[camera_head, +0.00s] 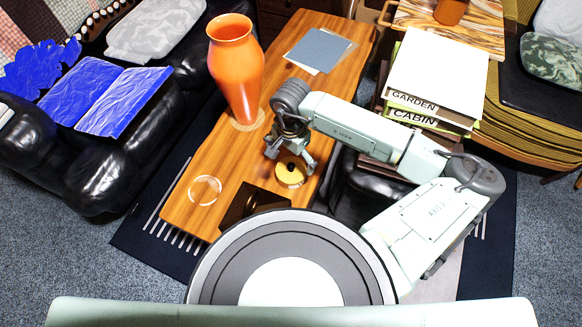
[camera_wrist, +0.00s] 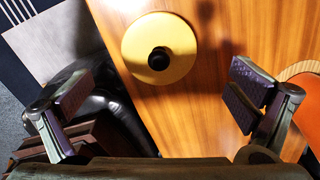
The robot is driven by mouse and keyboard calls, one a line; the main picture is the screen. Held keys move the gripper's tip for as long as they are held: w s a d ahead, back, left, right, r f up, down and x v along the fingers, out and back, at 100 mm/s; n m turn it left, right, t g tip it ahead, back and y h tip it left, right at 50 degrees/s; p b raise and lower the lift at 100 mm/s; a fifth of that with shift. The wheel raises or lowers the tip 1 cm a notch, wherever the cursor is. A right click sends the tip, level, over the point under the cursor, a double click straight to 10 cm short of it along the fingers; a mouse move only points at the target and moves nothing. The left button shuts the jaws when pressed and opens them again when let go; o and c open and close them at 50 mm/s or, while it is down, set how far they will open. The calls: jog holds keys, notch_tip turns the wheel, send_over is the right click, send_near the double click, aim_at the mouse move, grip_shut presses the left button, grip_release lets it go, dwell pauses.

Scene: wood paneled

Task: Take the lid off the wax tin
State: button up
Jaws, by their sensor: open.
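The wax tin appears as a round yellow disc with a dark knob, its lid (camera_wrist: 172,38), on the wooden table. In the head view the lid (camera_head: 291,173) shows under my gripper (camera_head: 292,160), near the table's right edge. In the wrist view the lid lies ahead of the fingertips, in the upper middle. My gripper (camera_wrist: 158,92) is open, with its two fingers wide apart and nothing between them. The tin's body below the lid is hidden by the lid in the wrist view.
The wooden table (camera_head: 205,155) holds a tall orange vase (camera_head: 236,65), a clear round dish (camera_head: 205,190), a dark brown box (camera_head: 250,203) and a grey-blue sheet (camera_head: 320,50). A black seat (camera_head: 375,170) and stacked books (camera_head: 435,75) stand to the right.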

aim_at(291, 165)
notch_tip(291, 165, down, 5)
jog(key=shift+s+r+p, duration=0.1)
jog(key=shift+s+p, duration=0.05)
jog(key=shift+p, duration=0.7)
jog(key=c, duration=1.2)
